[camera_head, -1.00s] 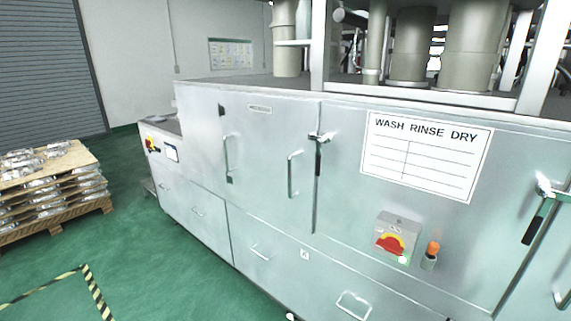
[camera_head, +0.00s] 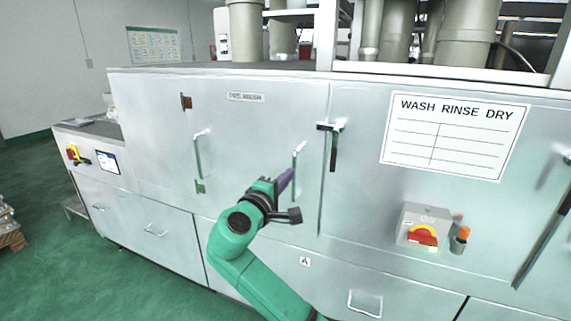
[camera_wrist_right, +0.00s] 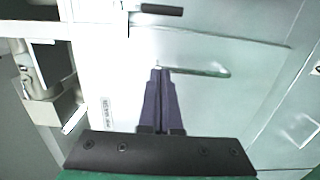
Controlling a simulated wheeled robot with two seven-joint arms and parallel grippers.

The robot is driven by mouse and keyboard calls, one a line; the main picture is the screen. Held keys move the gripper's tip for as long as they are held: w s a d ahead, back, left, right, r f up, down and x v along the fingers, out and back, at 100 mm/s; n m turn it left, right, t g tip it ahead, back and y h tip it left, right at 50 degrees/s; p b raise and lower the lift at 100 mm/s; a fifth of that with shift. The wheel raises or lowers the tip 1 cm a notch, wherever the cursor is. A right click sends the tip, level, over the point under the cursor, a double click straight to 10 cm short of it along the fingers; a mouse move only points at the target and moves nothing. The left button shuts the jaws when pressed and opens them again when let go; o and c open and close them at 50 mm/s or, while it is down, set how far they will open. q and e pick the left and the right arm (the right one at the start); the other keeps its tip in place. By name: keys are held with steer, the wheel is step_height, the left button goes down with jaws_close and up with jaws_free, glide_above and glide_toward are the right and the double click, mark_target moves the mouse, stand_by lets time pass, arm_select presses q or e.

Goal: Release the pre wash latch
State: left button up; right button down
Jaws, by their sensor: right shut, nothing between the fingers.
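The latch (camera_head: 333,148) is on the seam right of the washer's left upper door (camera_head: 245,130). It has a metal pivot and a dark grip hanging straight down. The latch's dark grip (camera_wrist_right: 160,9) also shows at the top edge of the right wrist view. My right gripper (camera_head: 288,180), with dark purple fingers, is in front of the door near its vertical bar handle (camera_head: 296,165), left of and below the latch. In the right wrist view its fingers (camera_wrist_right: 160,72) are together and empty, apart from the latch. Whether the fingertips touch the handle is unclear. My left gripper is out of view.
A second latch (camera_head: 545,235) is at the far right. A red-yellow switch box (camera_head: 423,230) and an orange-topped button (camera_head: 461,238) stick out of the right panel. A WASH RINSE DRY sign (camera_head: 455,135) is above.

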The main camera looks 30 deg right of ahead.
arm_select(q)
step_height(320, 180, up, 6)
steer(key=p, duration=0.6)
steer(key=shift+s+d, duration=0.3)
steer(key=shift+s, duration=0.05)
arm_select(e)
steer(key=d, duration=0.4)
steer(key=w+d, duration=0.1)
steer(key=d, duration=0.7)
steer(key=shift+w+d, duration=0.2)
steer(key=shift+w, duration=0.05)
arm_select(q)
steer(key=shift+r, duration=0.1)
arm_select(e)
steer(key=shift+w, duration=0.15)
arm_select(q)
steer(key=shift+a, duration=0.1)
arm_select(e)
steer(key=shift+d, duration=0.1)
